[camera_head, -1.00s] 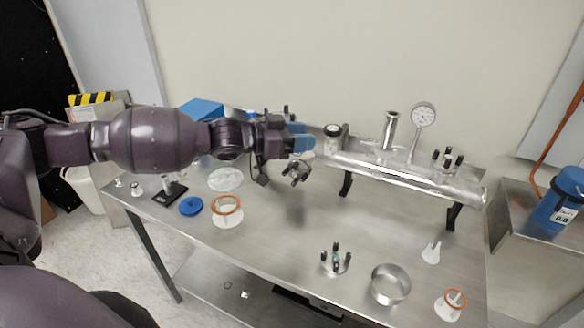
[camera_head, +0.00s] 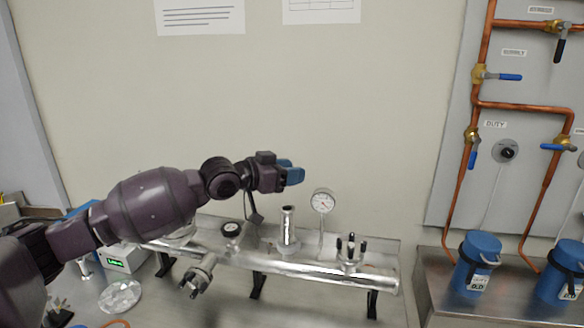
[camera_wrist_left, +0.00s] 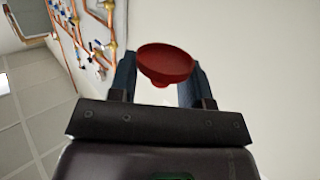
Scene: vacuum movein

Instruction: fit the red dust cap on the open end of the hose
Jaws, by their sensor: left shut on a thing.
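The red dust cap (camera_wrist_left: 165,60) is a shallow round disc with a short stub. In the left wrist view it sits between the two fingertips of my left gripper (camera_wrist_left: 163,84), which is shut on it. In the head view my left gripper (camera_head: 291,173) is raised in front of the wall, above the steel manifold; the cap cannot be made out there. I cannot make out the hose or its open end in either view. My right gripper is not in view.
The steel manifold (camera_head: 300,270) carries an upright stub (camera_head: 288,228), a dial gauge (camera_head: 323,201) and a clamp (camera_head: 350,250). Copper pipes (camera_head: 480,105) with blue-handled valves run on the right wall panel. Blue canisters (camera_head: 479,252) stand on the right bench. The wall area right of my gripper is clear.

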